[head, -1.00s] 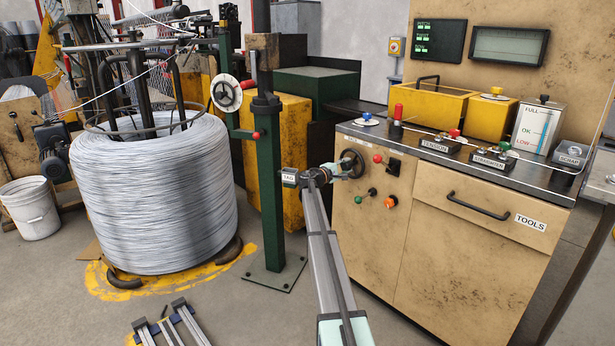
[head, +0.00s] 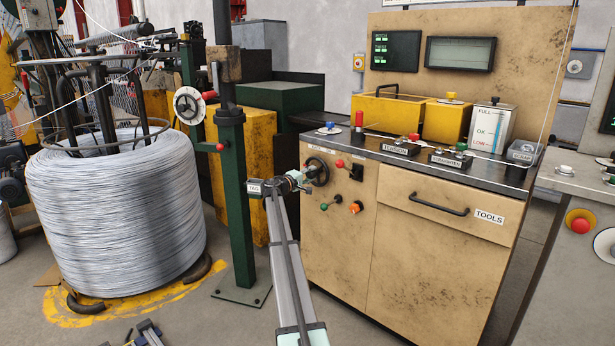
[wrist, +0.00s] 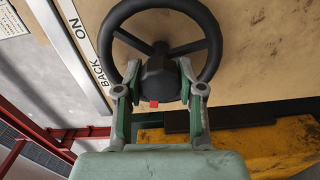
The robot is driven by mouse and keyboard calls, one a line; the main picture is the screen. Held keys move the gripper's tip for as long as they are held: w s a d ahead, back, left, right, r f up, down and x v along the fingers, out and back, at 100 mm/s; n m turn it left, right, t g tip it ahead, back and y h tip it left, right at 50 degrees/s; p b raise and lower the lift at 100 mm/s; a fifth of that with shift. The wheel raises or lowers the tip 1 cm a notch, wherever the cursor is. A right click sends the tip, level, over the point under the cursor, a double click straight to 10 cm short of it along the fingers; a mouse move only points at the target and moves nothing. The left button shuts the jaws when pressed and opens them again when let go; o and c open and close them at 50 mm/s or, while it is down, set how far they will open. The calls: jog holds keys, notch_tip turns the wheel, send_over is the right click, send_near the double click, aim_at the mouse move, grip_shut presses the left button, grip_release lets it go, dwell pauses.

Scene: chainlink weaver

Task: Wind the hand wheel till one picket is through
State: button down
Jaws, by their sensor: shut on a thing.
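The black hand wheel (head: 318,169) is on the upper left of the tan cabinet's front. It fills the top middle of the wrist view (wrist: 209,38), showing its rim, spokes and dark hub. My gripper (head: 299,181) is at the wheel in the head view. In the wrist view its two fingers (wrist: 158,68) sit either side of the hub, shut on the wheel. A small red mark (wrist: 154,104) shows between the fingers. The lower rim is partly hidden by the fingers. A plate lettered "BACK" and "ON" (wrist: 88,50) is left of the wheel. I cannot make out a picket.
A red-knobbed lever (head: 340,163) and green and orange knobs (head: 355,207) are close to the wheel. A green post (head: 238,200) stands left of my arm, with a large wire coil (head: 115,215) beyond. The cabinet (head: 420,260) blocks the right side.

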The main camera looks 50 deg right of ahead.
jog(key=shift+r, duration=0.1)
jog(key=c, duration=0.7)
grip_release()
jog(key=shift+d, duration=0.1)
jog(key=a, duration=1.2)
